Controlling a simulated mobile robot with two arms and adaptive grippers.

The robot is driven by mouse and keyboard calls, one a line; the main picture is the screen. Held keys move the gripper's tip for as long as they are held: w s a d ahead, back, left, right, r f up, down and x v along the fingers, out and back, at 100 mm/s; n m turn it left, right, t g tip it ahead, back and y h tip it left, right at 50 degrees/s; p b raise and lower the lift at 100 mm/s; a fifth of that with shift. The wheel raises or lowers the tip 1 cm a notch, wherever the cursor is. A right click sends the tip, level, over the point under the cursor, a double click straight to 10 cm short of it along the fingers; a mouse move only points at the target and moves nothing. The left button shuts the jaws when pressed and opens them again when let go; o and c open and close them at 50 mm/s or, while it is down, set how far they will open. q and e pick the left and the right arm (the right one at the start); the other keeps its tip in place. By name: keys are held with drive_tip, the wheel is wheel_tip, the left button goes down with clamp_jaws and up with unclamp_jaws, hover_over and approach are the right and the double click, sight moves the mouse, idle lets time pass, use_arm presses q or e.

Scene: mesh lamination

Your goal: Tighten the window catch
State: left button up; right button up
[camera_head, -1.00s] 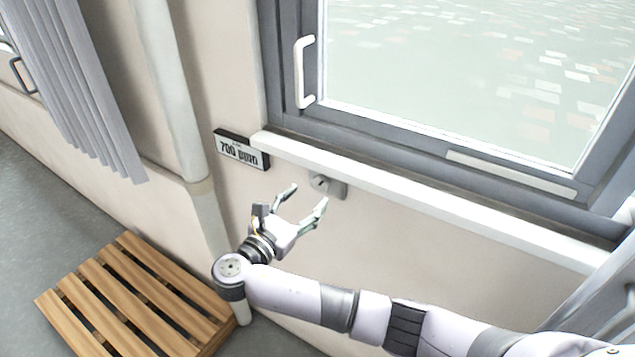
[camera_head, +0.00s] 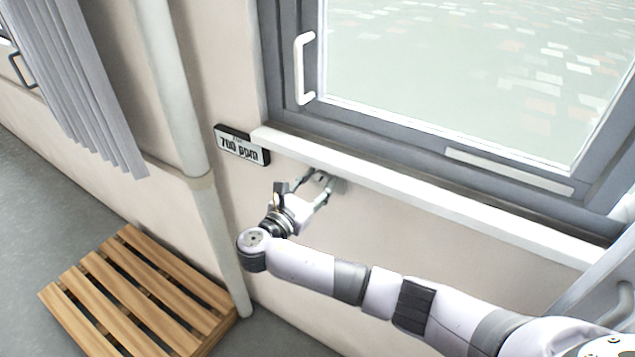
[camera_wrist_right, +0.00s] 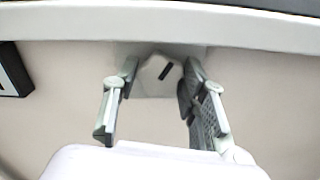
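The window catch (camera_wrist_right: 158,76) is a light grey knob with a dark slot, on the wall just under the white sill. In the right wrist view it sits between my right gripper's fingertips (camera_wrist_right: 160,78), which stand on either side of it with a small gap visible. In the head view my right gripper (camera_head: 318,178) reaches up to the catch, and its fingers mostly hide the knob; part of the catch's grey plate (camera_head: 340,186) shows beside them. The fingers are open. I cannot tell whether either finger touches the knob. My left gripper is not in view.
The white sill (camera_head: 430,200) runs right above the gripper, below the grey-framed window. A sign reading 700 ppm (camera_head: 242,145) hangs to the left. A pipe (camera_head: 213,230) and a wooden pallet (camera_head: 135,295) stand left of the arm. The wall below is clear.

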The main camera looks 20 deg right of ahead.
drive_tip(key=c, duration=0.7)
drive_tip(key=m+b, duration=0.1)
drive_tip(key=m, duration=0.2)
drive_tip(key=shift+f+m, duration=0.15)
drive_tip(key=shift+m, duration=0.25)
drive_tip(key=shift+m+b, duration=0.95)
drive_tip(key=shift+m, duration=0.45)
drive_tip(key=o, duration=1.2)
drive_tip(key=shift+c, duration=0.2)
drive_tip(key=shift+r, duration=0.2)
